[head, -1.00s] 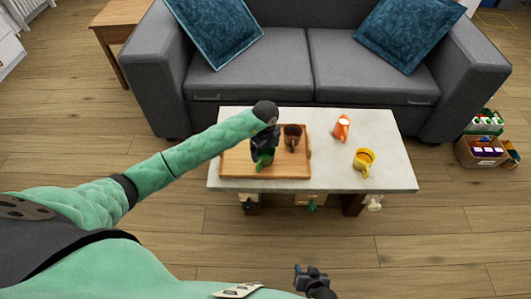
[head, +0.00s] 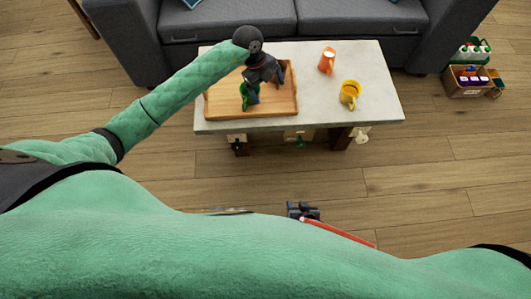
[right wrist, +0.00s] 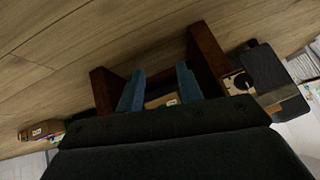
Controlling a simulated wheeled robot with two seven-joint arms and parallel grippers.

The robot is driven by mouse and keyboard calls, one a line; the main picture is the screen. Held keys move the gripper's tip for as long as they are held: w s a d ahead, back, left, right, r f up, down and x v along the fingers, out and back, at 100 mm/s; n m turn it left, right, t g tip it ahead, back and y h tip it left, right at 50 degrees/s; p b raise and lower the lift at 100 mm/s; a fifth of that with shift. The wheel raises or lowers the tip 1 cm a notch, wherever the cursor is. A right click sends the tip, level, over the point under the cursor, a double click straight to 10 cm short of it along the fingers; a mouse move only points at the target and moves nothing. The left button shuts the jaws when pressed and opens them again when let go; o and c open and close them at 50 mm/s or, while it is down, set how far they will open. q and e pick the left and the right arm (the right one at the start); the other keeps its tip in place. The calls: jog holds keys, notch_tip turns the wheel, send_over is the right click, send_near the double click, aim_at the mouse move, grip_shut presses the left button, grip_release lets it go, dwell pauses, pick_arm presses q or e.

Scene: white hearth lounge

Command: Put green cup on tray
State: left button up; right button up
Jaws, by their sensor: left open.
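The green cup (head: 250,97) stands on the wooden tray (head: 225,108), towards its front, in the head view. My left gripper (head: 254,84) is open, just above and behind the cup, and partly covers it. I cannot tell whether a fingertip touches it. A dark brown mug (head: 281,69) is on the tray behind my left gripper, mostly hidden. My right gripper (head: 303,213) is low in front of the table; in the right wrist view its two fingers (right wrist: 160,90) are apart with nothing between them.
The tray lies on the left part of the pale table (head: 330,105). An orange mug (head: 327,62) and a yellow mug (head: 349,93) stand to its right. A grey sofa (head: 340,22) is behind. A box of goods (head: 468,82) is on the floor at right.

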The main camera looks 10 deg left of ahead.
pick_arm(q)
jog(key=s+d+r+n+t+h, duration=0.2)
jog(key=s+d+n+t+h, duration=0.15)
jog(key=d+h, duration=0.4)
jog(key=s+d+r+n+t+h, duration=0.1)
jog(key=s+d+n+t+h, duration=0.1)
jog(key=s+d+t+h, duration=0.45)
jog(key=s+a+f+n+t+y, duration=0.1)
jog(key=a+f+n+t+y, duration=0.2)
jog(key=f+n+y, duration=0.35)
jog(key=s+a+f+n+t+y, duration=0.1)
jog(key=a+f+n+t+y, duration=0.2)
jog(key=f+n+y, duration=0.35)
jog(key=s+a+f+n+g, duration=0.1)
jog(key=s+f+n+g, duration=0.4)
jog(key=s+f, duration=1.1)
jog(key=s+g, duration=0.3)
jog(key=shift+a+f+y, duration=0.25)
jog(key=shift+f+y, duration=0.05)
jog(key=shift+y, duration=0.1)
pick_arm(e)
jog(key=shift+w+r, duration=0.15)
jog(key=shift+w, duration=0.3)
